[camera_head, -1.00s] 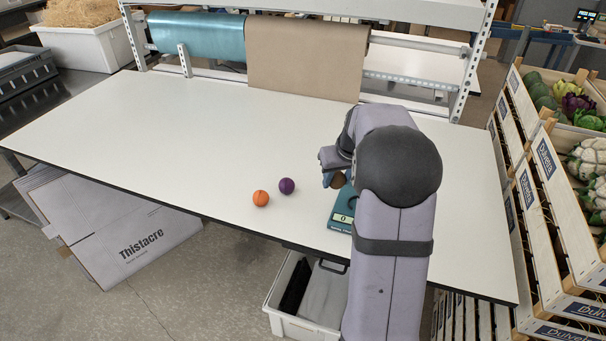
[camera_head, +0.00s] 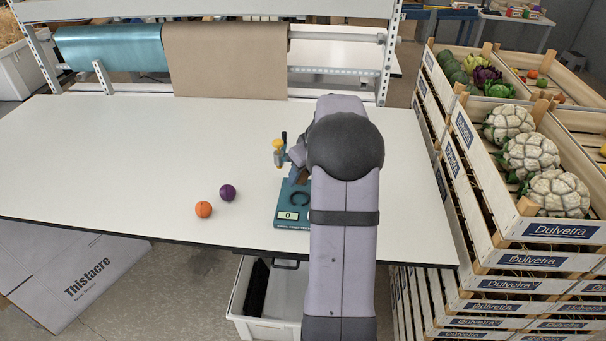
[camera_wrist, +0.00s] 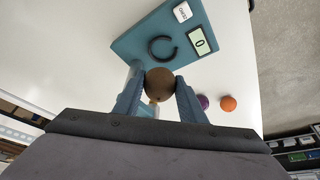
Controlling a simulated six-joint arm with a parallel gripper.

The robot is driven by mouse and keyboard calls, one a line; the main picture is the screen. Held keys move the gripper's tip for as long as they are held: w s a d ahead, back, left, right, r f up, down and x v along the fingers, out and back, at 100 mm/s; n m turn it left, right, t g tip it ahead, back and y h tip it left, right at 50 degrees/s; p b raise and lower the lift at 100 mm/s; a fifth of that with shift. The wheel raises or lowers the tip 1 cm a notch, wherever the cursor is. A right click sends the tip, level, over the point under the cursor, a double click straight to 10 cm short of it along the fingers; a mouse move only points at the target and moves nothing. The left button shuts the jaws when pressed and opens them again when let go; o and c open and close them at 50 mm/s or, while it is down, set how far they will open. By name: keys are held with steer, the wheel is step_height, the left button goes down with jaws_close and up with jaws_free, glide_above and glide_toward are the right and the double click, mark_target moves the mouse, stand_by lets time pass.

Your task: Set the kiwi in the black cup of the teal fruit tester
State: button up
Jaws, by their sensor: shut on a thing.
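The brown kiwi (camera_wrist: 159,84) is between the two fingers of my gripper (camera_wrist: 158,88), which is shut on it, in the wrist view. The teal fruit tester (camera_head: 283,214) lies on the white table; its black cup (camera_head: 300,198) is an open ring on its top. In the wrist view the tester (camera_wrist: 150,38) and its empty cup (camera_wrist: 162,48) are just past the kiwi, which is apart from the cup. In the head view my arm hides part of the tester, and the kiwi is hard to make out beside my gripper (camera_head: 299,177).
An orange ball-like fruit (camera_head: 204,209) and a purple one (camera_head: 227,192) lie left of the tester. An upright yellow-and-black part (camera_head: 279,152) stands behind the tester. Produce crates (camera_head: 500,200) stand at the right. The table's left side is clear.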

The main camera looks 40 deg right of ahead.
steer(key=shift+n, duration=0.3)
steer(key=shift+f, duration=0.15)
steer(key=b, duration=0.4)
glide_above(297, 199)
steer(key=s, duration=0.1)
steer(key=shift+d+f, duration=0.15)
steer(key=shift+f, duration=1.2)
steer(key=shift+d+f, duration=0.15)
steer(key=shift+f, duration=1.2)
steer(key=shift+s+f+b, duration=0.1)
steer(key=shift+f+b, duration=0.3)
steer(key=shift+b, duration=0.3)
steer(key=shift+s+a+f, duration=0.15)
steer(key=shift+s+f, duration=0.05)
steer(key=shift+f, duration=0.15)
steer(key=o, duration=1.2)
steer(key=shift+c, duration=0.2)
steer(key=shift+w, duration=0.15)
steer(key=shift+r, duration=0.1)
